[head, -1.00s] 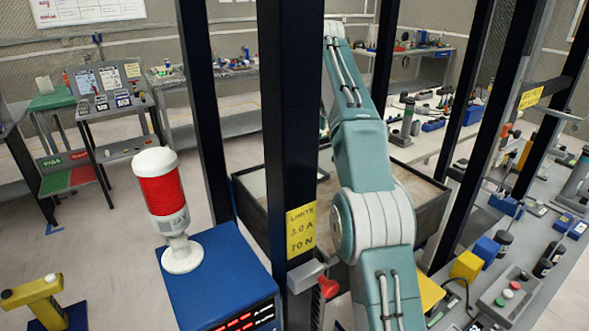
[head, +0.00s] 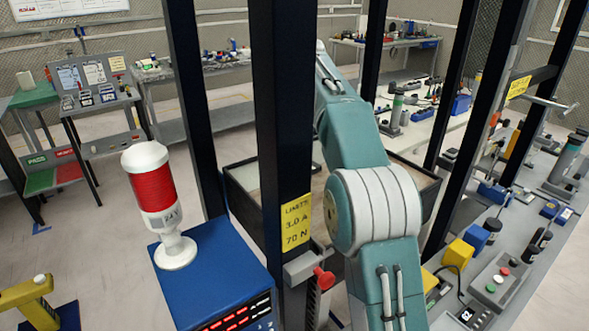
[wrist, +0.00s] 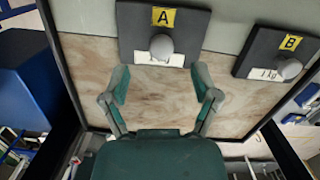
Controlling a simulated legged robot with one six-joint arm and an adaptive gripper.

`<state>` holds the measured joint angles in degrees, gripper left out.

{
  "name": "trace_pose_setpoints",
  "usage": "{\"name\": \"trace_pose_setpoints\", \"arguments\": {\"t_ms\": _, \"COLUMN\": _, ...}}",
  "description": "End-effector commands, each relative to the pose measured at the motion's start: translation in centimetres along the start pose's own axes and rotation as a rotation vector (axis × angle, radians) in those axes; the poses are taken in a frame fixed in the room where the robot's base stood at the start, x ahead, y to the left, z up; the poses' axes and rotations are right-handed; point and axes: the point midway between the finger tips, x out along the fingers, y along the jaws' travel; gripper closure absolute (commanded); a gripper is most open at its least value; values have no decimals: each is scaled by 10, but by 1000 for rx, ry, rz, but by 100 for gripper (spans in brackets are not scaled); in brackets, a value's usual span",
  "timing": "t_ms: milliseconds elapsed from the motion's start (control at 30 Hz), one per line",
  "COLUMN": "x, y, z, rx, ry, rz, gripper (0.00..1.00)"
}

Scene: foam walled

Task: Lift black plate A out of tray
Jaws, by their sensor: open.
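Black plate A (wrist: 183,24) lies in the tray in the wrist view, with a yellow "A" label, a white label and a round grey knob (wrist: 160,47). My gripper (wrist: 160,83) is open and empty, its two fingers spread just short of the plate, with the knob ahead between their lines. The tray (wrist: 85,75) has a wood-like floor and dark walls. In the head view the tray (head: 240,197) is largely hidden behind a dark post and my arm, and neither the plate nor my fingertips show.
Black plate B (wrist: 262,55) with its own knob lies right of plate A. Dark upright posts (head: 280,130) stand close to my arm. A blue box (head: 210,285) with a red-and-white lamp (head: 155,190) is at left. A cluttered bench (head: 480,270) is at right.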

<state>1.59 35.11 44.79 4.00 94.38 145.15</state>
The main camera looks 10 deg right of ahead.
Motion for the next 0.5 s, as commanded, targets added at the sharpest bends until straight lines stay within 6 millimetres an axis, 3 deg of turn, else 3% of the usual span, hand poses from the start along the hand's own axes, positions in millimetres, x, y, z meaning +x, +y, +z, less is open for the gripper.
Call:
{"name": "trace_pose_setpoints", "arguments": {"t_ms": 300, "x": 42, "y": 0, "z": 0, "rx": 0, "ry": 3, "rz": 2, "gripper": 21}}
{"name": "trace_pose_setpoints", "arguments": {"t_ms": 500, "x": 53, "y": 0, "z": 0, "rx": 0, "ry": 0, "rz": 0, "gripper": 21}}
